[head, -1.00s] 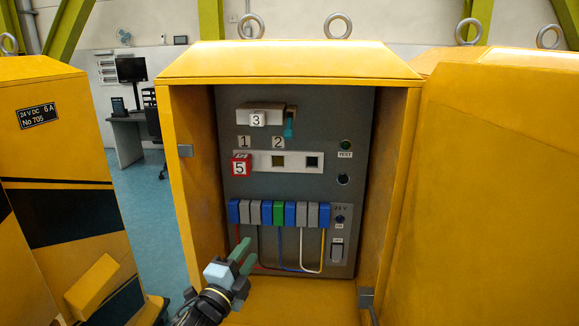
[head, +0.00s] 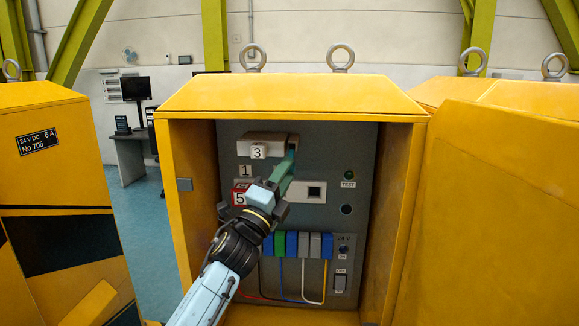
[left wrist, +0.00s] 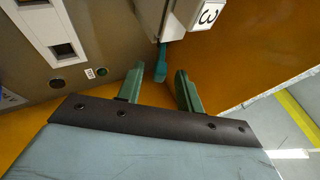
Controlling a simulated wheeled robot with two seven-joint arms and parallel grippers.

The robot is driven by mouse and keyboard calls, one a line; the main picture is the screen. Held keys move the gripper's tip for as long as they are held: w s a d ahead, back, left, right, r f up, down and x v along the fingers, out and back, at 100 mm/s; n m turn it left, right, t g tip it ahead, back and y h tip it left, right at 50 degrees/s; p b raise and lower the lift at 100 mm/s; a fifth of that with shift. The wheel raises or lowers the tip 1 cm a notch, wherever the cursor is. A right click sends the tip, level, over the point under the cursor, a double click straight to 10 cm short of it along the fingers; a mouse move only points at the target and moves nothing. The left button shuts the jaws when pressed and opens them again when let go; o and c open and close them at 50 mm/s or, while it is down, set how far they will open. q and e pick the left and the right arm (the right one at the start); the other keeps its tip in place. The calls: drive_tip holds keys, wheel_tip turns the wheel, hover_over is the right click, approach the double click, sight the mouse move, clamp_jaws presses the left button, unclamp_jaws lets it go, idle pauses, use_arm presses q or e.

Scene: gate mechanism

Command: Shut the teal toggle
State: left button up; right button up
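The teal toggle (head: 292,147) sits at the right end of the pale block labelled 3 (head: 262,146), high on the grey panel inside the yellow cabinet. In the head view my left gripper (head: 287,165) reaches up to it and its green fingers hide its lower part. In the left wrist view the teal toggle (left wrist: 161,66) hangs down from the block, between the tips of the two spread fingers of my left gripper (left wrist: 159,74). The gripper is open, with a gap showing on both sides of the toggle. My right gripper is not in view.
The yellow cabinet (head: 300,95) has side walls close around the panel. Below the toggle are a white strip (head: 305,190), a red block labelled 5 (head: 240,193) and a row of coloured terminals (head: 303,245) with wires. My left arm covers part of them.

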use_arm(q)
drive_tip(key=shift+x, duration=1.25)
clamp_jaws()
